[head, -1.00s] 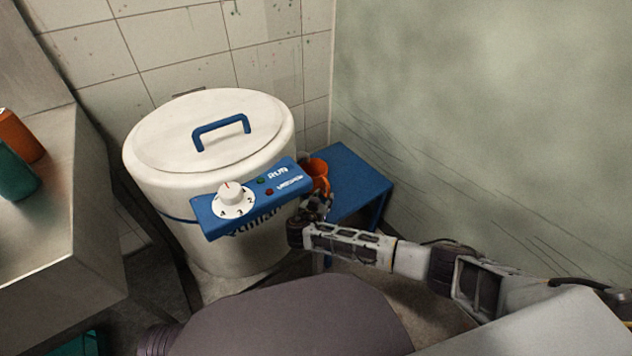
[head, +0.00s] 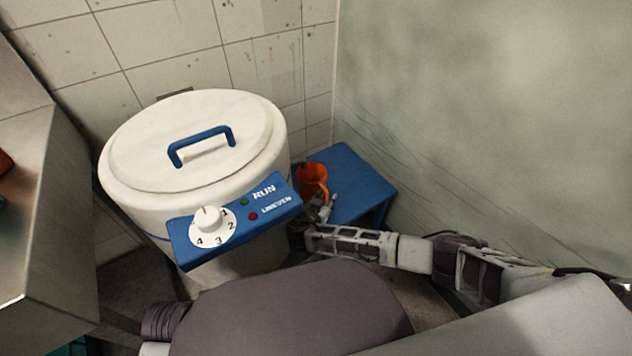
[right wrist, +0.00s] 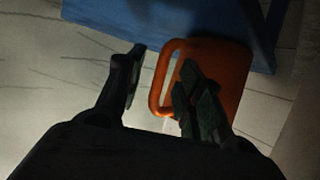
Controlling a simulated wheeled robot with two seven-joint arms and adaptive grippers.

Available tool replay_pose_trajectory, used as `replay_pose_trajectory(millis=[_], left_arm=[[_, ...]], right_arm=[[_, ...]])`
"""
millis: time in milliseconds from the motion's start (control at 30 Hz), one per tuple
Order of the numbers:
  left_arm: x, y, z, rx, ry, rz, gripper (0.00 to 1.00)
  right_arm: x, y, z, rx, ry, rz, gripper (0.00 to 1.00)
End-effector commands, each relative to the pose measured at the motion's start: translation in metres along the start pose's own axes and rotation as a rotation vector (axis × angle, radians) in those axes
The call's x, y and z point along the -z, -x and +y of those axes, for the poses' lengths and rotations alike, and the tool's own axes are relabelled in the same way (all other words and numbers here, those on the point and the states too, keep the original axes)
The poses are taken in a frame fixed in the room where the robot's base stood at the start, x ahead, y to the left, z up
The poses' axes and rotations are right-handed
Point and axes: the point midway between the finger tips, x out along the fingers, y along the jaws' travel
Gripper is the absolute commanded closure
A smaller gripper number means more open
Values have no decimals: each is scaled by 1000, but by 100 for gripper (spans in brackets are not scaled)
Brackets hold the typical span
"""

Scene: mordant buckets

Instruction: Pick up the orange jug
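The orange jug (head: 313,176) stands on the blue stool or small table beside the white bucket in the head view. Its lower part is partly hidden by the bucket's control panel and my gripper. My right gripper (head: 326,206) is at the jug's near side. In the right wrist view, the jug (right wrist: 232,68) shows its handle (right wrist: 157,85) between the two fingers of my right gripper (right wrist: 163,65). The fingers are apart, with a gap beside the handle on the left. The right finger overlaps the jug's body; I cannot tell whether it touches. My left gripper is not in view.
The white lidded bucket (head: 190,140) with its blue control panel (head: 240,225) stands close to the jug's left. The blue stool (head: 355,180) has free top to the right. A green-grey wall (head: 480,120) rises behind it. A metal counter (head: 40,200) is at left.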

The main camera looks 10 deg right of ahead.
Motion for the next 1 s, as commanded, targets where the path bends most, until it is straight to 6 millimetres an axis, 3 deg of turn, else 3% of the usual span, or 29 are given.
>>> replay_pose_trajectory(millis=[567, 867, 1000], left_arm=[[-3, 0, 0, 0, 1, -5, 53], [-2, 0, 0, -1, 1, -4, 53], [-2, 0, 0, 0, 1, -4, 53]], right_arm=[[-2, 2, 1, 0, -1, 0, 63], [-2, 2, 1, 0, -1, 0, 100], [-2, 2, 1, 0, -1, 0, 100]])
